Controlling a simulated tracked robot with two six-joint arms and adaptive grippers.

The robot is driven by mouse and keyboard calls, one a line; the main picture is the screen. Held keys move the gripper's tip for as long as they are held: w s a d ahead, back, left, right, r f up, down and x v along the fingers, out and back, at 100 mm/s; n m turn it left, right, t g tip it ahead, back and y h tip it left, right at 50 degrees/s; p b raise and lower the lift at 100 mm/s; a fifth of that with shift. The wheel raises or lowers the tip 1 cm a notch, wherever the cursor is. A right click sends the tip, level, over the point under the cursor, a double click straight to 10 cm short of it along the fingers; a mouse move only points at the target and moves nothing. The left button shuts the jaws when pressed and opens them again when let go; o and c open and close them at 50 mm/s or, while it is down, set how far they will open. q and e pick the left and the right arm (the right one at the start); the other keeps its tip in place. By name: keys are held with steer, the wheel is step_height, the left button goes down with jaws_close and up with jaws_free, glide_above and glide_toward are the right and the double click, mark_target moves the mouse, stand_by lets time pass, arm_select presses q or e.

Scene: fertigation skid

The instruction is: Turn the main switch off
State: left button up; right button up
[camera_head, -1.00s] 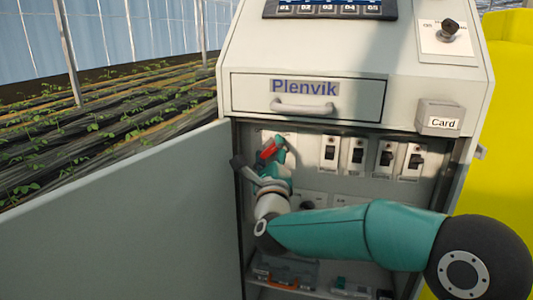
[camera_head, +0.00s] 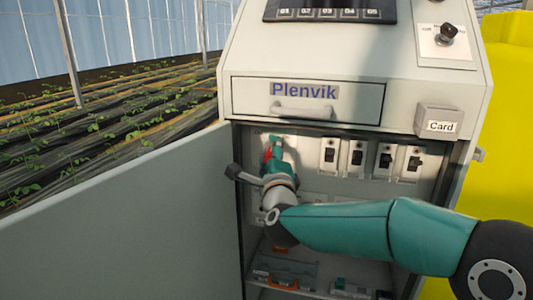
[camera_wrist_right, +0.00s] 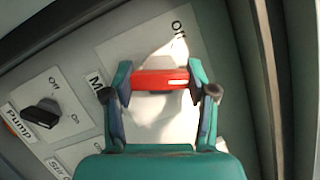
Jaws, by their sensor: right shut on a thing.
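The main switch's red handle (camera_head: 267,154) is at the upper left inside the open cabinet, partly hidden by my right gripper (camera_head: 273,148). In the right wrist view the red handle (camera_wrist_right: 160,79) lies crosswise between the two fingers of my right gripper (camera_wrist_right: 160,82), which is shut on it. A label starting with "M" is partly covered by a finger. My left gripper is not in view.
Several black switches (camera_head: 357,155) sit in a row to the right. A black knob (camera_wrist_right: 42,113) marked Off and On is beside the main switch. The open cabinet door (camera_head: 120,215) stands at the left. A drawer (camera_head: 355,100) is above.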

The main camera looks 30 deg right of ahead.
steer(key=shift+d+r+n+p, duration=0.2)
steer(key=shift+n+p, duration=0.15)
steer(key=shift+n, duration=0.15)
steer(key=n+g+p, duration=0.1)
steer(key=n+p, duration=0.2)
steer(key=p, duration=0.2)
steer(key=n+g+p, duration=0.2)
steer(key=n+p, duration=0.1)
steer(key=p, duration=0.2)
steer(key=n+g+y+p, duration=0.1)
steer(key=n+p, duration=0.2)
steer(key=p, duration=0.2)
steer(key=shift+r+n+g+p, duration=0.15)
steer(key=shift+n+g+p, duration=0.15)
steer(key=shift+f+n+g+p, duration=0.3)
steer(key=shift+n+p, duration=0.2)
steer(key=shift+p, duration=0.35)
steer(key=o, duration=1.2)
steer(key=shift+f, duration=0.1)
steer(key=shift+c, duration=0.2)
